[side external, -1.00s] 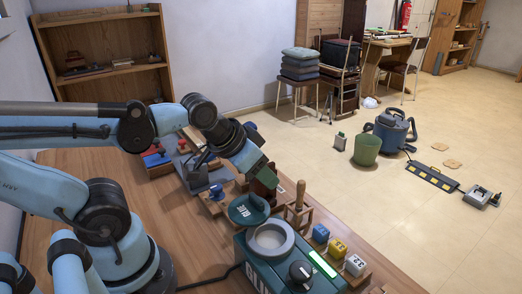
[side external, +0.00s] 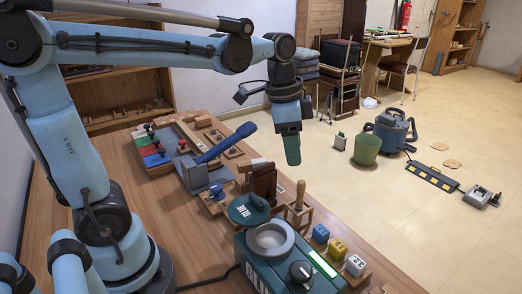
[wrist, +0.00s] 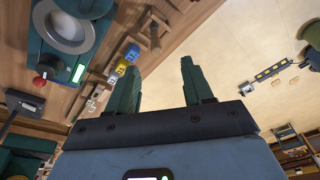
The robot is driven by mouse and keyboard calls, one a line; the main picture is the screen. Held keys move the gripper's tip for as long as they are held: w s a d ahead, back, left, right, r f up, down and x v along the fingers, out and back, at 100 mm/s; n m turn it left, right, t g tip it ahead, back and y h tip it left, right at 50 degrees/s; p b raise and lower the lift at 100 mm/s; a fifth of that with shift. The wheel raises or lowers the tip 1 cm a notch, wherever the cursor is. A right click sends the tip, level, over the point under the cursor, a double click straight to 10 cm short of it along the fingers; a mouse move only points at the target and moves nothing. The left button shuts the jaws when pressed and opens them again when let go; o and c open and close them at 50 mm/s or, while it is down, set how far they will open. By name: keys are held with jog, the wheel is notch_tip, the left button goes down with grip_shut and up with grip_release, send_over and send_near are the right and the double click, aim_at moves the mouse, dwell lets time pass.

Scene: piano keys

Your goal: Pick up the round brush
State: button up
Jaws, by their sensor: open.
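A tool with a pale wooden handle (side external: 299,196) stands upright in a small wooden holder behind the green machine. It may be the round brush, but its lower end is hidden. In the wrist view the wooden handle (wrist: 154,36) shows beyond the fingers, towards the top. My gripper (side external: 293,160) points down, raised clear of the table items, above and behind the wooden handle in the picture. In the wrist view my gripper (wrist: 161,82) has its two green fingers spread apart, with nothing between them.
The green machine (side external: 262,268) with a round grey bowl (side external: 270,240) stands in front. A dark red-brown block (side external: 263,180) and a green disc (side external: 249,209) are close left of the handle. Numbered blocks (side external: 338,249) are to its right. A blue lever (side external: 228,143) rises further left.

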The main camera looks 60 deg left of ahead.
aim_at(300, 181)
jog(key=shift+m+g, duration=0.4)
jog(key=shift+m, duration=0.2)
jog(key=f, duration=0.2)
jog(key=w+f, duration=0.1)
jog(key=f, duration=0.1)
jog(key=d+f, duration=0.1)
jog(key=f, duration=0.1)
jog(key=shift+w+f, duration=0.35)
jog(key=shift+w, duration=0.05)
jog(key=shift+d+f, duration=0.25)
jog(key=shift+f, duration=1.05)
jog(key=shift+d+f, duration=0.2)
jog(key=shift+f, duration=1.1)
grip_shut()
